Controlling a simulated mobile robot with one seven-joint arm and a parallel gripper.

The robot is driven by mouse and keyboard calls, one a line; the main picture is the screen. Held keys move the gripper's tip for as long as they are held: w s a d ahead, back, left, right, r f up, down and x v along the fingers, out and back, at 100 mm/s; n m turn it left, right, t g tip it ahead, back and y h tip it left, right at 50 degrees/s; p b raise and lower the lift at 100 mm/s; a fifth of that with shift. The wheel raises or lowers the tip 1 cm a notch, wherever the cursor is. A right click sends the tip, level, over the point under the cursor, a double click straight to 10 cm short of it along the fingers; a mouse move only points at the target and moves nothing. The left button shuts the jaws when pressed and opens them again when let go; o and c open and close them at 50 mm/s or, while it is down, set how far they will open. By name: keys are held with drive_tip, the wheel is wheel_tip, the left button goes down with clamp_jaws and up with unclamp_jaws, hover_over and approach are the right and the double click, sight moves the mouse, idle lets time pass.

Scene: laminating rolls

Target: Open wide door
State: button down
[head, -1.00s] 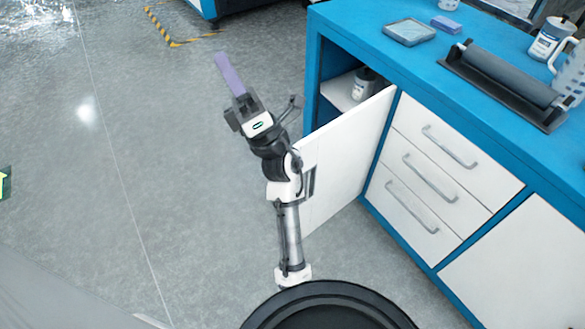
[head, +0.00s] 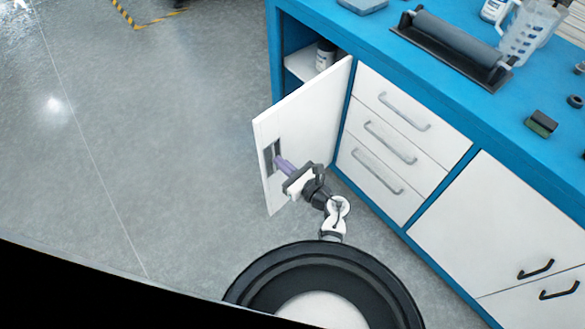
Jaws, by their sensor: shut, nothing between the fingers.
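The white cabinet door (head: 310,120) stands swung out from the left end of the blue workbench, with its hinged side beside the drawers. Its face toward me has a dark recessed handle (head: 272,158) near the free edge. Behind the door, part of the cabinet's inside shows, with a white shelf (head: 298,66) and a bottle (head: 325,55). I cannot tell whether the fingertips touch the door.
White drawers (head: 385,145) and more white cabinet fronts (head: 485,220) lie to the right. A roller in a black tray (head: 450,50), a clear jug (head: 525,30) and small items stand on the blue benchtop (head: 420,75). The grey floor (head: 150,130) left of the door is clear.

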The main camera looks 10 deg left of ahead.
drive_tip(key=p+x, duration=0.1)
drive_tip(key=x, duration=0.5)
drive_tip(key=shift+a+p, duration=0.3)
drive_tip(key=shift+p, duration=0.1)
drive_tip(key=shift+w, duration=0.15)
